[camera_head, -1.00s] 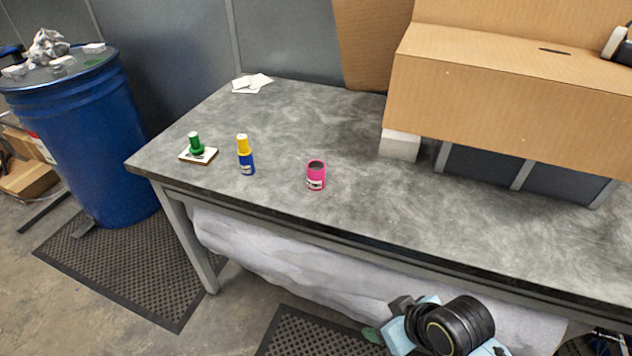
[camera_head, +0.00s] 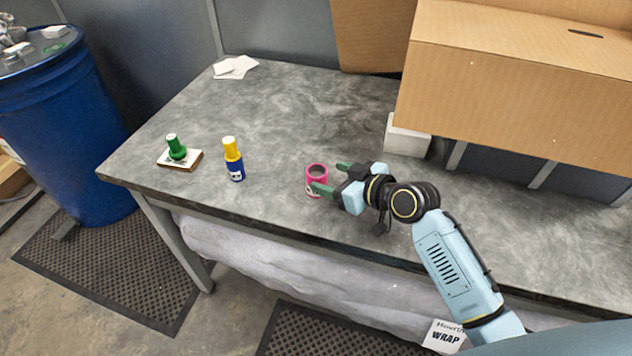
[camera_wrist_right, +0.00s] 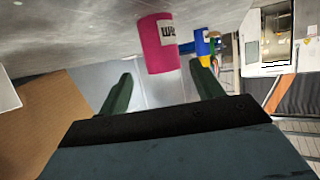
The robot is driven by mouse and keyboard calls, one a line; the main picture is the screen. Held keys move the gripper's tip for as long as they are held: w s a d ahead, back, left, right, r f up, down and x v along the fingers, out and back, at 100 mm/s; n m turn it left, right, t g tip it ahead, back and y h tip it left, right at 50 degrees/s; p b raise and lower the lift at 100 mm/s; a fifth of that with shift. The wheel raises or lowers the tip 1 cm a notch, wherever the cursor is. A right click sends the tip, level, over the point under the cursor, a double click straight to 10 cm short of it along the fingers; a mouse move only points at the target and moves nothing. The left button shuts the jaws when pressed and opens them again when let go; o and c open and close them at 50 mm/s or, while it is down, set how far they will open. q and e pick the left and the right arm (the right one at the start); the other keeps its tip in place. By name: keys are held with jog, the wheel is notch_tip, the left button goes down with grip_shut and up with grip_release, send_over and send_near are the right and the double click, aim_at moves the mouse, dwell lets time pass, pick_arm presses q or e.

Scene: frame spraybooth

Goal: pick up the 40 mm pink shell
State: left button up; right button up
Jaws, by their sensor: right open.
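In the right wrist view the fingers (camera_wrist_right: 163,92) are wide apart with nothing gripped. Whether a finger touches the shell I cannot tell. My left gripper is not in view.
A blue bottle with a yellow top (camera_head: 234,160) stands left of the shell. A cardboard box (camera_head: 500,85) and a white block (camera_head: 405,138) stand behind right. A blue barrel (camera_head: 60,130) is beyond the table's left end.

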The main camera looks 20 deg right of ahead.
aim_at(310, 171)
jog(key=shift+w+a+f, duration=0.25)
jog(key=shift+w, duration=0.25)
jog(key=shift+w+a+f, duration=0.1)
jog(key=shift+w+a, duration=0.2)
jog(key=shift+w, duration=0.05)
jog(key=x, duration=0.3)
jog(key=shift+w+a+f, duration=0.1)
jog(key=shift+w+a, duration=0.15)
jog(key=shift+a, duration=0.05)
jog(key=shift+w+a+f, duration=0.2)
jog(key=shift+w+a, duration=0.05)
jog(key=shift+w, duration=0.1)
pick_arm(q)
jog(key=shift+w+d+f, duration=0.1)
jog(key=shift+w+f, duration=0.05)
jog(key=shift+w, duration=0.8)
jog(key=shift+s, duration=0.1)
pick_arm(e)
jog(key=shift+c, duration=0.5)
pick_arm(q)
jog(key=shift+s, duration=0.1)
pick_arm(e)
jog(key=c, duration=1)
